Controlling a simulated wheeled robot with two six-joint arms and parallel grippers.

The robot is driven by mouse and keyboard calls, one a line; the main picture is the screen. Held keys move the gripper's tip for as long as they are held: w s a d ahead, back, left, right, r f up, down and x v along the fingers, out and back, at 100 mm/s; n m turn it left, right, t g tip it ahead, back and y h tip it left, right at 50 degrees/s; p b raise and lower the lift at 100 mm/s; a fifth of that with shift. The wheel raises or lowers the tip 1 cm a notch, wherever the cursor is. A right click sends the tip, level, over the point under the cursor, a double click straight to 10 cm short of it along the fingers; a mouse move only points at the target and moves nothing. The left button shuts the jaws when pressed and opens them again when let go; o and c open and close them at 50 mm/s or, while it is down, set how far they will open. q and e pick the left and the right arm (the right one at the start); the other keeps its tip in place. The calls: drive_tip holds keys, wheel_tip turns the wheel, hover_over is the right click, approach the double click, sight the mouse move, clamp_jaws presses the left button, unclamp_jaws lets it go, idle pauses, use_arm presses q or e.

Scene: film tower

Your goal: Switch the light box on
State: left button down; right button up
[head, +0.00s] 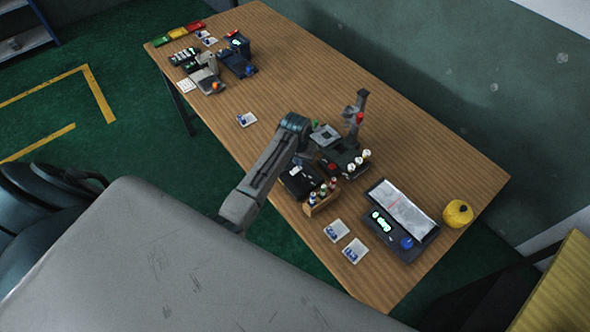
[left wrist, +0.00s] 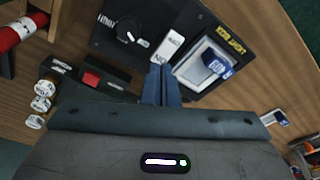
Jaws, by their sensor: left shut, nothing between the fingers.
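The light box (head: 300,184) is a flat black unit beside the bottle rack in the head view, partly covered by my left arm. In the left wrist view its black top (left wrist: 108,48) carries a dial, a white rocker switch (left wrist: 171,46) and a pale framed panel (left wrist: 205,68) with a blue-marked piece on it. The panel shows no clear glow. My left gripper (head: 308,158) is over the unit's edge. In the left wrist view its fingers (left wrist: 161,72) are shut and empty, with tips close below the switch. I cannot tell whether they touch it. My right gripper is out of view.
A stand with a red part (head: 360,117) and white-topped canisters (head: 361,158) are close to the gripper. A bottle rack (head: 322,197), white cards (head: 336,231), a lit scale-like unit (head: 405,243) and a yellow object (head: 458,213) are nearer the right end.

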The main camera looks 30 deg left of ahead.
sight(298, 168)
use_arm(q)
drive_tip(key=shift+f+b, duration=0.45)
drive_tip(key=shift+f, duration=0.45)
idle(0.7)
wheel_tip(298, 168, up, 2)
drive_tip(key=shift+r+p, duration=0.2)
drive_tip(key=shift+p, duration=0.9)
drive_tip(key=shift+r, duration=2.35)
